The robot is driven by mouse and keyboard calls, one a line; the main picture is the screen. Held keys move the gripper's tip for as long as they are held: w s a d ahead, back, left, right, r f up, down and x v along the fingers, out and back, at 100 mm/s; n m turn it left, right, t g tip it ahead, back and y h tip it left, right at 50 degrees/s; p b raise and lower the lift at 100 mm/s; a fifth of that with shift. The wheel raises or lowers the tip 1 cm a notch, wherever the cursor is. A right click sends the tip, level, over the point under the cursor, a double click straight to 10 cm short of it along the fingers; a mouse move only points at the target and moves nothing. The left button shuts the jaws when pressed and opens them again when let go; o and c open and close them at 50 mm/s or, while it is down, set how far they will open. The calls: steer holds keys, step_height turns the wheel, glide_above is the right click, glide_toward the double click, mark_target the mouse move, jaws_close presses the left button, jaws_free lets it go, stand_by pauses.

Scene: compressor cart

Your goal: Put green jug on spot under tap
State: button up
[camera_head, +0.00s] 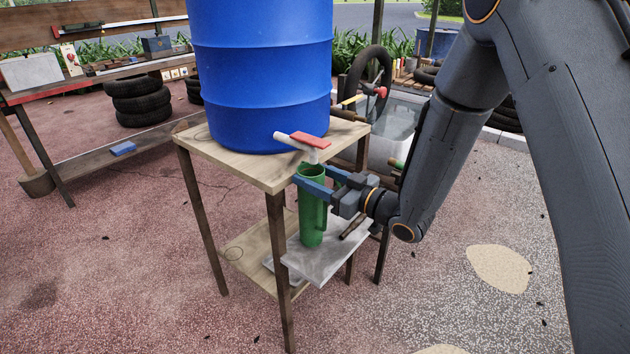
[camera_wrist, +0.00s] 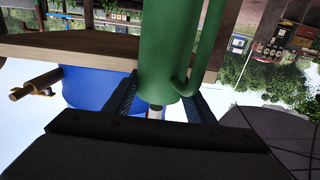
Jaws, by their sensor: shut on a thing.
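The green jug (camera_head: 312,220) is upright between the blue fingers of my gripper (camera_head: 314,181), which is shut on its upper part. The tap (camera_head: 311,146), white with a red lever, sticks out from the blue barrel, and its spout is just above the jug's mouth. The jug's base is at the grey slab (camera_head: 322,267) under the tap; I cannot tell whether it touches. In the upside-down wrist view the jug (camera_wrist: 168,45), with its handle at right, fills the space between the fingers (camera_wrist: 165,95), and the white spout (camera_wrist: 155,112) shows at its rim.
The blue barrel (camera_head: 260,75) stands on the wooden top (camera_head: 240,165) of the cart, close above my gripper. A cart leg (camera_head: 277,250) stands left of the jug. A bench (camera_head: 90,75) and stacked tyres (camera_head: 140,100) are at the back left. The ground at right is open.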

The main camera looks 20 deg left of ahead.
steer(key=shift+d+f, duration=0.15)
steer(key=shift+f, duration=0.65)
steer(key=o, duration=1.5)
steer(key=shift+f, duration=0.1)
steer(key=shift+d+r, duration=0.15)
steer(key=shift+r, duration=0.05)
steer(key=b+v, duration=0.1)
steer(key=v, duration=1.1)
steer(key=shift+f, duration=0.1)
